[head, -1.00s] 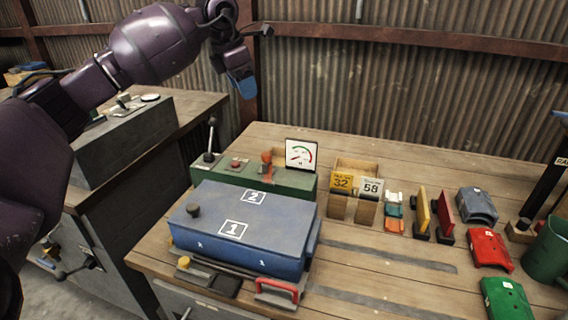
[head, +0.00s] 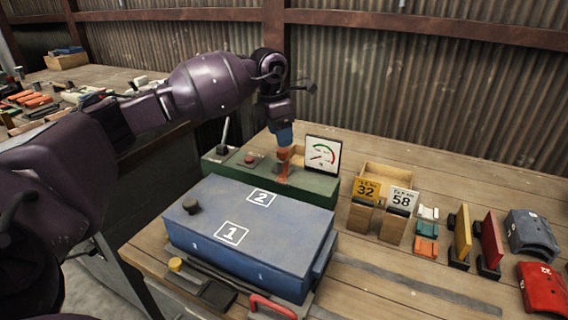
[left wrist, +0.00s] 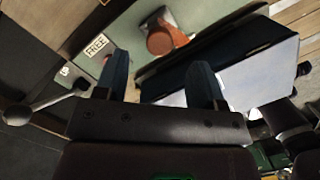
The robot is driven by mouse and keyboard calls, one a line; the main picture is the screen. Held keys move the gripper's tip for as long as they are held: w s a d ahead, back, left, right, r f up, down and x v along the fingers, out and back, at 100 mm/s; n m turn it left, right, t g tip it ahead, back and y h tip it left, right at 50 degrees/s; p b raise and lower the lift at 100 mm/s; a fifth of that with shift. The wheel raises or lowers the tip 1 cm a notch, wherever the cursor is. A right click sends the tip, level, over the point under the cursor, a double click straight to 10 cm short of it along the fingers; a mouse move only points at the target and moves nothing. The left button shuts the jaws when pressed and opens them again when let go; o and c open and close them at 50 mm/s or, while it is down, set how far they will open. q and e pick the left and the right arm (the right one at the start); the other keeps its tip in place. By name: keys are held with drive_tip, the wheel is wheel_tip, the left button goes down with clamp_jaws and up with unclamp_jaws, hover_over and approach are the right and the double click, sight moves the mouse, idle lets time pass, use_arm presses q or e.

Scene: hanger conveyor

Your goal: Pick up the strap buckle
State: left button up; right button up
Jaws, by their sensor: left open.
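My left gripper (head: 285,138) is open, its blue fingers pointing down above the green control box (head: 318,190). In the left wrist view its two fingers (left wrist: 160,62) stand apart with nothing between them. An orange-red knob-like piece (head: 284,165) rises from the box just below the fingers; it also shows ahead of them in the left wrist view (left wrist: 166,38). Small white (head: 428,213), teal (head: 427,229) and orange (head: 426,248) pieces lie in a row on the bench. I cannot tell for sure which thing is the strap buckle. My right gripper does not show.
A blue case (head: 250,235) marked 1 and 2 stands in front of the green box. A gauge panel (head: 321,154) stands close to the gripper's right.

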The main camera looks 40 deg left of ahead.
sight(282, 150)
use_arm(q)
drive_tip(key=f, duration=0.2)
drive_tip(key=f+b, duration=0.1)
drive_tip(key=f, duration=0.2)
drive_tip(key=shift+w+d, duration=0.1)
drive_tip(key=shift+w, duration=0.1)
drive_tip(key=shift+r, duration=0.15)
drive_tip(key=c, duration=1.1)
drive_tip(key=shift+o, duration=0.2)
wheel_tip(282, 150, up, 20)
drive_tip(key=p, duration=0.3)
